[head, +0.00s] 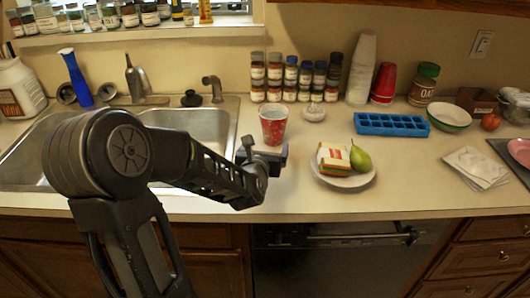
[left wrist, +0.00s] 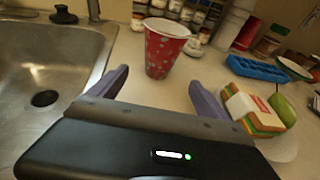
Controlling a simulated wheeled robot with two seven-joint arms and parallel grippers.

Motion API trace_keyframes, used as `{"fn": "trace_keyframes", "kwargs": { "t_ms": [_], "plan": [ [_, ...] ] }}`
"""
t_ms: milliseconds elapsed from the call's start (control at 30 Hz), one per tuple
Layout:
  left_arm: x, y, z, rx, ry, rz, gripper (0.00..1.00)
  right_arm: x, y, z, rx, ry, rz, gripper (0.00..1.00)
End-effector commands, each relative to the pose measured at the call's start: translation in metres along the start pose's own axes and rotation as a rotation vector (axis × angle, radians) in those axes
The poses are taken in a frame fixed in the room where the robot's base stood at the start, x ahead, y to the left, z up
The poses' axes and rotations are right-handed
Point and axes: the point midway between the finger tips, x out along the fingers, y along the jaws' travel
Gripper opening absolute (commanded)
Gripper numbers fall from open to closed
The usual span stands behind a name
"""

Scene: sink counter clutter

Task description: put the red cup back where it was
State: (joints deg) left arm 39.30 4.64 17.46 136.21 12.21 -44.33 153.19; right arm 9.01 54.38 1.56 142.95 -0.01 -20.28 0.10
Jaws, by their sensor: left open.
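A red cup (head: 273,125) with a pale pattern and white rim stands upright on the counter (head: 300,203), just right of the sink. It also shows in the left wrist view (left wrist: 165,48), ahead of my left gripper. My left gripper (head: 263,152) is open and empty, low at the near side of the cup. In the left wrist view its two fingers (left wrist: 159,78) point toward the cup, one to each side, with the cup seemingly just beyond the tips. My right gripper is not in view.
The sink (head: 190,125) lies left. A plate (head: 343,180) with a sandwich (head: 333,158) and a pear (head: 360,158) is close on the right. Spice jars (head: 290,80), a red cup stack (head: 384,84) and a blue ice tray (head: 391,125) stand behind.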

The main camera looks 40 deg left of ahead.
Motion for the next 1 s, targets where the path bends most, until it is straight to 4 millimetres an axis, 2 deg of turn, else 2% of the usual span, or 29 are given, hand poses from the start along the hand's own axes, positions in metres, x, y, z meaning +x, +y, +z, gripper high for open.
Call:
{"fn": "trace_keyframes", "kwargs": {
  "t_ms": [200,800,1000],
  "plan": [
    [-0.014,0.0,-0.001,0.0,0.0,0.0,0.88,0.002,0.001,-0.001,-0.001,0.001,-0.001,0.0],
    [-0.014,0.0,0.0,0.0,0.001,0.001,0.88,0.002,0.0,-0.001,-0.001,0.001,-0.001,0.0],
    [-0.019,0.0,0.015,0.0,0.0,0.001,0.88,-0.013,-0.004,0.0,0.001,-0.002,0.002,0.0]
  ]
}}
